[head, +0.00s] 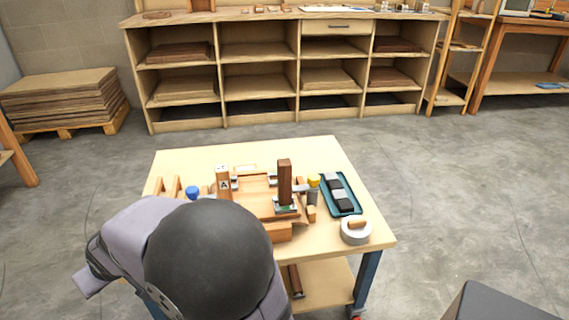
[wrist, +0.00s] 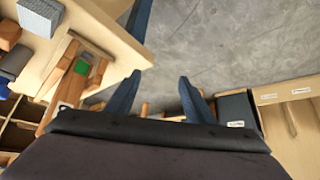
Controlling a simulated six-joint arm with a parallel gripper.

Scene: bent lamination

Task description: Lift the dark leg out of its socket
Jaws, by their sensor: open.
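The dark leg (head: 284,178) stands upright in the head view, right of the table's middle. Its lower end is in a small socket (head: 286,208) with a green patch; how deep it sits is hidden. My gripper (wrist: 158,86) is open in the wrist view, its two blue-grey fingers apart with nothing between them. The floor shows beyond them. A green patch (wrist: 82,67) on brown wood lies left of the fingers; I cannot tell which part that is. My arm hides the table's front left in the head view, and the fingers do not show there.
A pale post marked A (head: 223,183) stands left of the leg. A teal tray (head: 355,205) with dark and grey blocks lies to the right. A white round container (head: 355,236) stands at the front right. Small yellow and blue pieces stand nearby. The table's back edge is clear.

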